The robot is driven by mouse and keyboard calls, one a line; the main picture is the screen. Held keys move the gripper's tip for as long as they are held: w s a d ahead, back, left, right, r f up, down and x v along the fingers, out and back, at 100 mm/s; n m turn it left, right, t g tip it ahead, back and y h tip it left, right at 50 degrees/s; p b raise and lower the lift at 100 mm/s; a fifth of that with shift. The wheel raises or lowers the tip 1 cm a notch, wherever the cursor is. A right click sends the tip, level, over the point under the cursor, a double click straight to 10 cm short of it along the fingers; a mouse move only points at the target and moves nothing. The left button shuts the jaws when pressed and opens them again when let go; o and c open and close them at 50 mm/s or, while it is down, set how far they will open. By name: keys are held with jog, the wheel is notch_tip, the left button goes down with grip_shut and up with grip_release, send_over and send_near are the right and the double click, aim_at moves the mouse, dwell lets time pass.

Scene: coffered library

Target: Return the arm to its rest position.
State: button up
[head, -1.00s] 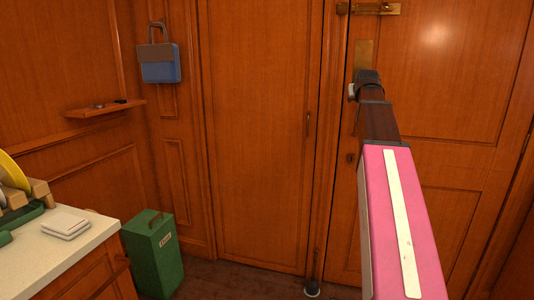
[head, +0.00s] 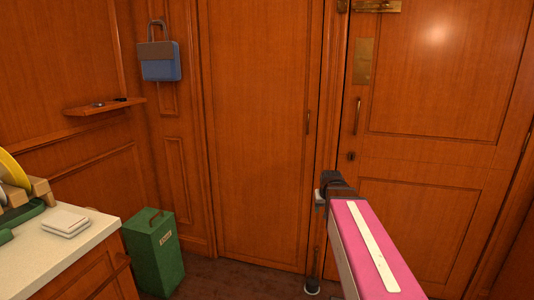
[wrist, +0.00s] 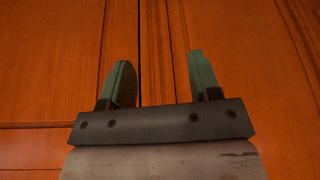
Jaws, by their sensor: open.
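My arm is pink with a white stripe and reaches in from the bottom right of the head view, in front of the wooden door (head: 440,130). Its dark end, with my gripper (head: 319,198), is low near the door's left edge, but the fingers are too small to make out there. In the wrist view my gripper (wrist: 160,82) shows two green fingers spread wide apart. Nothing is between them except wood panelling behind.
A counter (head: 40,260) with folded cloths (head: 65,223) and a dish rack (head: 30,190) is at left. A green bin (head: 153,252) stands beside it. A doorstop (head: 312,286) stands on the floor.

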jog(key=s+a+f+g, duration=0.2)
jog(key=s+f, duration=0.5)
jog(key=s, duration=0.1)
jog(key=s+a+f+g, duration=0.2)
jog(key=s+a+f, duration=0.1)
jog(key=s+f, duration=0.4)
jog(key=shift+s+f, duration=0.25)
jog(key=shift+s, duration=0.1)
dwell(1.0)
